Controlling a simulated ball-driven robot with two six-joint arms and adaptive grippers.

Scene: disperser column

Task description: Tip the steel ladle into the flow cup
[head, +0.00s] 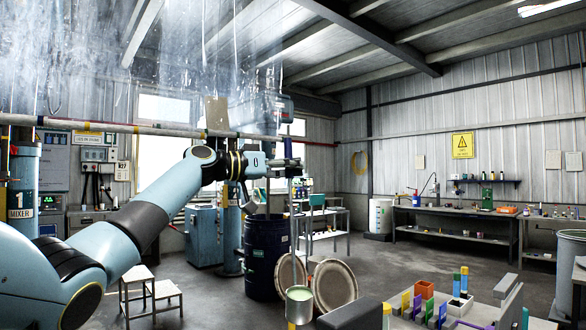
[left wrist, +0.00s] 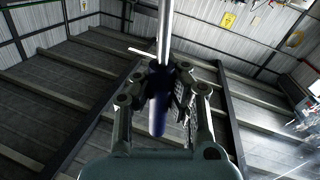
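My left gripper (head: 290,166) is raised in the middle of the head view, its arm coming in from the left. It is shut on the steel ladle, whose thin handle hangs down from it. The ladle's cup (head: 299,306) is near the bottom edge, about upright, with pale green liquid in it. In the left wrist view the fingers (left wrist: 160,85) close around the ladle's blue grip (left wrist: 157,118), with the steel rod (left wrist: 165,30) running up. I cannot pick out the flow cup for certain. My right gripper is not in view.
A dark blue drum (head: 262,262) and round lids (head: 335,285) stand behind the ladle. A bench with coloured pieces (head: 425,290) is at lower right. A step stool (head: 150,290) stands left. Open floor (head: 400,262) lies beyond the bench.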

